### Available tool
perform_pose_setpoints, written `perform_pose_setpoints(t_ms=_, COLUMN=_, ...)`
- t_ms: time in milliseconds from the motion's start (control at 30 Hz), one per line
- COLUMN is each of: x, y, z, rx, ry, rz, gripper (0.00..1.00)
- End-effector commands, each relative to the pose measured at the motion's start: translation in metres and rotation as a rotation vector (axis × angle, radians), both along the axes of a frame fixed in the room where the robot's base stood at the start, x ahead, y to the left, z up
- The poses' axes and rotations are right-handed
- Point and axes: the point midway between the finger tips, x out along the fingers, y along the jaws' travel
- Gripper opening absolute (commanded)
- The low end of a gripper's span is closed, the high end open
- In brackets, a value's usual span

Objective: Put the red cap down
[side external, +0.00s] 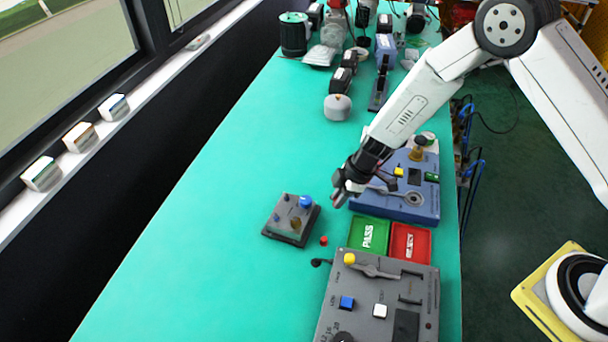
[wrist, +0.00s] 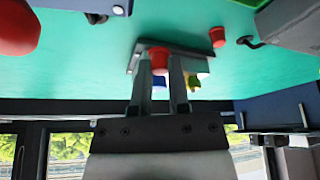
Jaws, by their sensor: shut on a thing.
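My gripper (side external: 340,196) hangs above the table, between the small grey knob stand (side external: 284,233) and the blue panel box. In the wrist view its two fingers (wrist: 161,85) are shut on a red cap (wrist: 158,58). The held cap cannot be made out in the side view. A second small red piece (side external: 323,240) stands on the table beside the knob stand; it also shows in the wrist view (wrist: 218,36), apart from my fingers. The dark plate of the knob stand (wrist: 195,55) shows beyond the fingers.
A green PASS tray (side external: 368,236) and a red REJECT tray (side external: 410,242) sit between the blue panel box (side external: 420,203) and a grey panel box (side external: 385,290). A grey-white rounded object (side external: 337,107) stands farther back. The table's left part is clear.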

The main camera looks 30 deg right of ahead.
Motion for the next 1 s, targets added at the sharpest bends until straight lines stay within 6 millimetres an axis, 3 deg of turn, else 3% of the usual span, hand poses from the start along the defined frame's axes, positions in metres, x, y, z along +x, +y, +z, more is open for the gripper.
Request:
perform_pose_setpoints(t_ms=467, x=0.009, y=0.002, z=-0.011, rx=0.0, ry=0.0, rz=0.002, gripper=0.0)
perform_pose_setpoints(t_ms=800, x=0.012, y=0.003, z=-0.041, rx=-0.001, ry=0.002, rz=0.0, gripper=0.0)
perform_pose_setpoints(t_ms=1000, x=0.013, y=0.003, z=-0.045, rx=-0.001, ry=-0.001, rz=0.001, gripper=0.0)
